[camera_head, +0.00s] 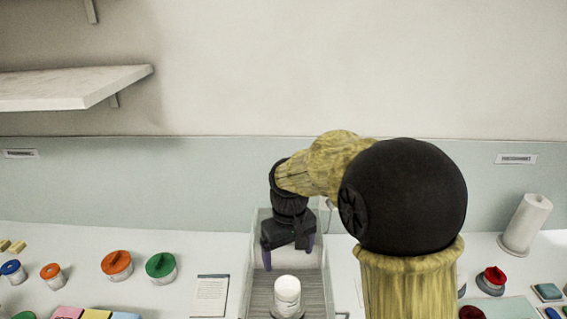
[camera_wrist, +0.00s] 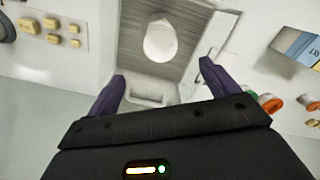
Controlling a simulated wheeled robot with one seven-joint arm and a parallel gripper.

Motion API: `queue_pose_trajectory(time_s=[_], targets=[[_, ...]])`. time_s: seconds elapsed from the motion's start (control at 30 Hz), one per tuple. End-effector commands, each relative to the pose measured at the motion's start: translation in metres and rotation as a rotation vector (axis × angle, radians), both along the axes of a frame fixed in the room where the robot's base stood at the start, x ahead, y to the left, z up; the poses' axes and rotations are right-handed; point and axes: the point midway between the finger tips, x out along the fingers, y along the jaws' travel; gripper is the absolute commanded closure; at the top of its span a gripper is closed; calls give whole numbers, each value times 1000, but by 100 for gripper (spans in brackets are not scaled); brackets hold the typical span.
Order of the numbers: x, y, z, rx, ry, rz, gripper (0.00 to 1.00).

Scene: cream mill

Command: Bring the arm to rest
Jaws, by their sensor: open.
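My gripper (camera_head: 288,252) points down over the back part of a clear-walled bin (camera_head: 256,225) with a grey ribbed floor. In the wrist view, my gripper (camera_wrist: 158,83) shows two purple fingers spread wide with nothing between them. A white jar (camera_head: 287,291) stands upright inside the bin, nearer the front than the fingers. It also shows in the wrist view (camera_wrist: 160,42), beyond the fingertips and apart from them.
Left of the bin are a printed card (camera_head: 209,296), a green-lidded jar (camera_head: 160,267) and an orange-lidded jar (camera_head: 117,264). On the right stand a red-lidded jar (camera_head: 491,280) and a paper roll (camera_head: 526,224). A shelf (camera_head: 75,87) juts from the wall at upper left.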

Motion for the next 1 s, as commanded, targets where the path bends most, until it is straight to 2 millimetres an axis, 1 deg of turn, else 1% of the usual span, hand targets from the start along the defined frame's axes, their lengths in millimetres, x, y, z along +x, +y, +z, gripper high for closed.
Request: queue_pose_trajectory(time_s=[0.07, 0.13, 0.27, 0.4, 0.5, 0.6, 0.73, 1.0], targets=[[-4, -8, -2, 2, -7, -22, 13], [-10, -20, -5, 8, -21, -56, 13], [-30, -53, -15, 22, -64, -156, 13], [-62, -90, -29, 36, -123, -286, 13], [-88, -112, -38, 45, -165, -373, 13], [-109, -126, -46, 51, -200, -440, 13], [-123, -134, -50, 56, -223, -481, 13], [-124, -135, -51, 56, -226, -485, 13]])
